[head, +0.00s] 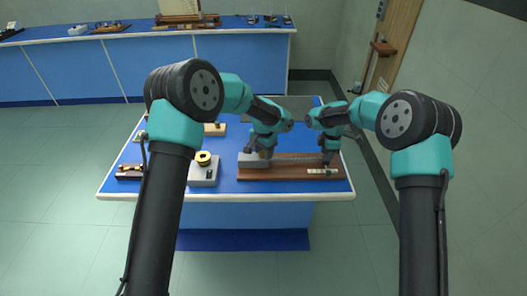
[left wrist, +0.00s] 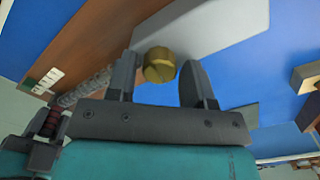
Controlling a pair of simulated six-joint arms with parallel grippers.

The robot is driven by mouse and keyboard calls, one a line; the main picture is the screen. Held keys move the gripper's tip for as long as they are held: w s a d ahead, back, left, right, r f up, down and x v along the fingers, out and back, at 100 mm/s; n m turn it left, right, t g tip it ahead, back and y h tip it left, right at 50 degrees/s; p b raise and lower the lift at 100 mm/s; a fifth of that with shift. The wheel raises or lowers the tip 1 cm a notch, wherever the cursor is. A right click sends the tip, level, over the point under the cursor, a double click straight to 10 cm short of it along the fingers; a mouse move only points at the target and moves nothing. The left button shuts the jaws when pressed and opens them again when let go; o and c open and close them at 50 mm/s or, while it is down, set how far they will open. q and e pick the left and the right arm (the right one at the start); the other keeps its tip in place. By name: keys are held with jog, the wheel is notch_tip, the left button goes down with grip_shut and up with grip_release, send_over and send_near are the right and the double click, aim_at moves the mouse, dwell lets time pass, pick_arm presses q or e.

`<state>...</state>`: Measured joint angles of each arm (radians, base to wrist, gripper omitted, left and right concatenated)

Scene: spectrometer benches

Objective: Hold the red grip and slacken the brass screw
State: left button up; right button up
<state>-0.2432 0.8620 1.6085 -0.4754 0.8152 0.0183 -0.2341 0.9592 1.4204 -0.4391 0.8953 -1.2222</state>
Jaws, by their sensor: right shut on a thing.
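The brass screw (left wrist: 160,66) sits against the pale grey block (left wrist: 215,28) in the left wrist view. My left gripper (left wrist: 160,82) is open, with its two fingers on either side of the screw head and a gap visible at the right finger. In the head view my left gripper (head: 265,152) is low over the grey block (head: 250,160) and hides the screw. My right gripper (head: 327,160) is shut at the right end of the ribbed rod. The dark red grip (left wrist: 48,122) shows partly at the left of the left wrist view; the head view hides it.
The brown wooden base (head: 285,174) carries the block, the rod and a pale label (head: 323,171). The blue table's front strip is clear.

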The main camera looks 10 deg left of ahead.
pick_arm(q)
jog(key=shift+o, duration=0.8)
jog(key=shift+r, duration=0.1)
notch_tip(320, 180, up, 12)
